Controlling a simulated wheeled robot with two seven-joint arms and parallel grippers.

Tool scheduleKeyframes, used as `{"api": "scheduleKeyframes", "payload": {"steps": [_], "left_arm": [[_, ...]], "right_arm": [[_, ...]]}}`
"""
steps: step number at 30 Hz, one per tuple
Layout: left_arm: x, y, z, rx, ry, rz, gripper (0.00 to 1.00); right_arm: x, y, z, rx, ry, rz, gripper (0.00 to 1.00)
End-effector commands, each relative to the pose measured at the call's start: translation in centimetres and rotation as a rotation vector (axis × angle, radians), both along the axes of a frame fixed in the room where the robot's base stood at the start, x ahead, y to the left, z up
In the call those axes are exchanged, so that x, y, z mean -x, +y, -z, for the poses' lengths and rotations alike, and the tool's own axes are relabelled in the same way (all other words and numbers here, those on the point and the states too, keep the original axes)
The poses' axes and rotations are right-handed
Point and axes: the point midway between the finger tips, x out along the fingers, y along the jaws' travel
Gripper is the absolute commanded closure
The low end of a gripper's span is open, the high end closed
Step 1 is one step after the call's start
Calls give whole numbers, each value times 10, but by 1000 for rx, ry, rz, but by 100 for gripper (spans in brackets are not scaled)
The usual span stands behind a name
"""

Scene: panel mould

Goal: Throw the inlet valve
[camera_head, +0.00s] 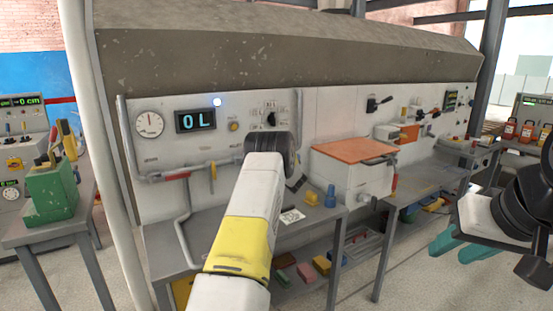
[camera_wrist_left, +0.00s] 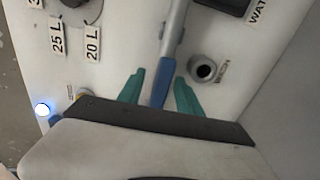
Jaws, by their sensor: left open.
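In the left wrist view, a grey lever with a blue grip (camera_wrist_left: 163,82) runs down the pale panel and ends between the teal fingers of my left gripper (camera_wrist_left: 158,92). The gripper is open, with a finger on each side of the grip; I cannot tell whether either touches it. No readable label names this lever as the inlet valve. In the head view my left arm reaches the panel and its wrist hides the left gripper and the lever. My right gripper (camera_head: 465,248) is open at the right, away from the panel, with its teal fingers apart.
The panel carries a round gauge (camera_head: 149,124), a display reading 0 L (camera_head: 196,120), and a pipe with a red handle (camera_head: 177,176) and a yellow lever (camera_head: 213,172). A dark round port (camera_wrist_left: 203,68) sits beside the blue grip. An orange-topped box (camera_head: 352,150) stands right of my left arm.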

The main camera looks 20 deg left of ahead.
Motion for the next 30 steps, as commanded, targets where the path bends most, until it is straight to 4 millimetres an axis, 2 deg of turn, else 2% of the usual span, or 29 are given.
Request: {"api": "scheduleKeyframes", "payload": {"steps": [3,10,30], "left_arm": [[14,-17,0,1,2,2,58],[31,-36,-1,1,-1,0,58],[33,-38,-1,1,-1,0,58]], "right_arm": [[0,0,0,0,0,0,64],[0,0,0,0,0,0,64],[0,0,0,0,0,0,64]]}}
